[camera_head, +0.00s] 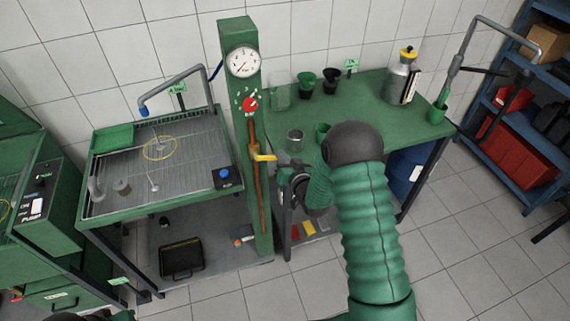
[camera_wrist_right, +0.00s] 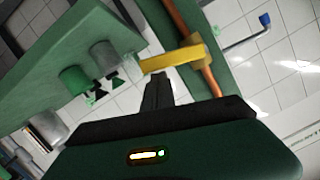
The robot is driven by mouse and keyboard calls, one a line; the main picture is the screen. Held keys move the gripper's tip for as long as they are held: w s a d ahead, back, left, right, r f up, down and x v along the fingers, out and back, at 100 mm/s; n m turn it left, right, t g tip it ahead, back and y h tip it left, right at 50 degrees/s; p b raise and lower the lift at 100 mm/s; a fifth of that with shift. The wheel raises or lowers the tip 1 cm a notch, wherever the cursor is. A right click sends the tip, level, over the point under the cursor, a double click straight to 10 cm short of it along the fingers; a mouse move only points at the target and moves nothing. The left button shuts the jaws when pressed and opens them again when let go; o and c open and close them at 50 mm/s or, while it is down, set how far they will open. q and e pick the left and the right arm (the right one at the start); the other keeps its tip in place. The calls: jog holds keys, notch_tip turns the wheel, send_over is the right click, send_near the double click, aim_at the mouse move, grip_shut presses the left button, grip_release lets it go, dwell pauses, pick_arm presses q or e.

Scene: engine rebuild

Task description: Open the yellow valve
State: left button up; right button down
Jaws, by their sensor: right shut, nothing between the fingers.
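The yellow valve (camera_head: 262,157) sits on a vertical copper pipe (camera_head: 256,195) on the front of a green post. Its handle sticks out sideways, across the pipe. In the right wrist view the yellow handle (camera_wrist_right: 172,60) reaches from the pipe (camera_wrist_right: 208,78) to just beyond my fingertips. My right gripper (camera_head: 284,176) is beside the valve, to the right of the post and slightly lower. Its fingers (camera_wrist_right: 157,88) are shut and empty, close to the handle; I cannot tell whether they touch it.
The green post (camera_head: 238,75) carries a gauge (camera_head: 243,62) and a red knob (camera_head: 250,104). A wash table (camera_head: 180,190) stands left of it. A green workbench (camera_head: 360,100) with cups (camera_head: 331,80) and a moka-like pot (camera_head: 402,78) stands right, close to my right arm.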

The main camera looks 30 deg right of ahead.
notch_tip(320, 180, down, 7)
jog(key=w+a+m+t+y+b, duration=0.1)
jog(key=a+m+y+b, duration=0.1)
jog(key=m+b, duration=0.5)
jog(key=shift+r+m+t, duration=0.2)
jog(key=shift+m+t, duration=0.1)
jog(key=shift+a+b, duration=0.2)
jog(key=shift+b, duration=0.1)
